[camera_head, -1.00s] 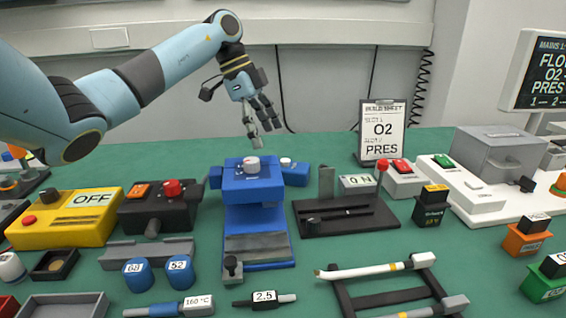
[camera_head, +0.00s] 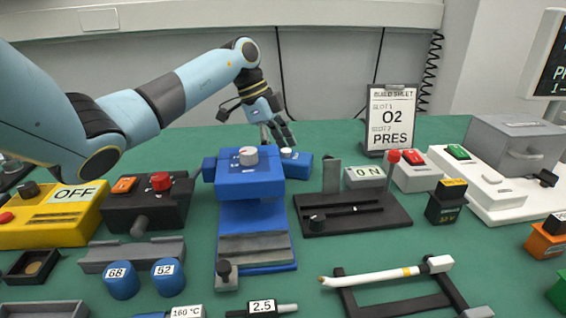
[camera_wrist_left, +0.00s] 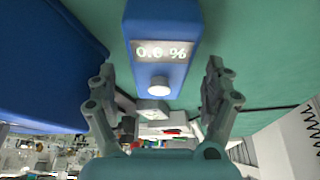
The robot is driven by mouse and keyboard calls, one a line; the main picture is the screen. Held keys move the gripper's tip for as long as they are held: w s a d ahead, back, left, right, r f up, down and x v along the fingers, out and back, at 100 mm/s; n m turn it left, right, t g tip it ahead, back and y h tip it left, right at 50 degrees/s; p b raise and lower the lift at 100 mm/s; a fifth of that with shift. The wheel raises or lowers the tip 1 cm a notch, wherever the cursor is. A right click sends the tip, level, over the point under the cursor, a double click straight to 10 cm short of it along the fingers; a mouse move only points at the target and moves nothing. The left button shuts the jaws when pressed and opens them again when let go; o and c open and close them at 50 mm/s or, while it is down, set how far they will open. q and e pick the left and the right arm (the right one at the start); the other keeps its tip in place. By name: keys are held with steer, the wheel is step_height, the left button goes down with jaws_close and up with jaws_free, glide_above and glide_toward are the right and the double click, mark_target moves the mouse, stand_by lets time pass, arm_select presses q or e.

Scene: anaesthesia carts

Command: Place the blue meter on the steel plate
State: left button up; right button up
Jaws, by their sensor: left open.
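The blue meter (camera_head: 297,166) is a small blue box with a white knob, standing behind the large blue device and partly hidden by it. In the left wrist view the meter (camera_wrist_left: 162,50) shows a lit "0.0 %" display. My left gripper (camera_head: 280,140) is just above and behind the meter. In the left wrist view the gripper (camera_wrist_left: 160,88) is open, its fingers on either side of the knob end; contact cannot be told. A flat grey metal-looking plate (camera_head: 255,248) lies on the lower front of the large blue device; it appears to be the steel plate.
The large blue device (camera_head: 250,180) stands close in front of the meter. A build sheet stand (camera_head: 391,120), a black tray (camera_head: 355,210) and a "0 N" box (camera_head: 365,176) stand to the right. Yellow (camera_head: 60,215) and black (camera_head: 148,207) control boxes stand left.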

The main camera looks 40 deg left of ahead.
arm_select(q)
steer(key=shift+x, duration=1.15)
steer(key=shift+r, duration=0.1)
steer(key=c, duration=1.6)
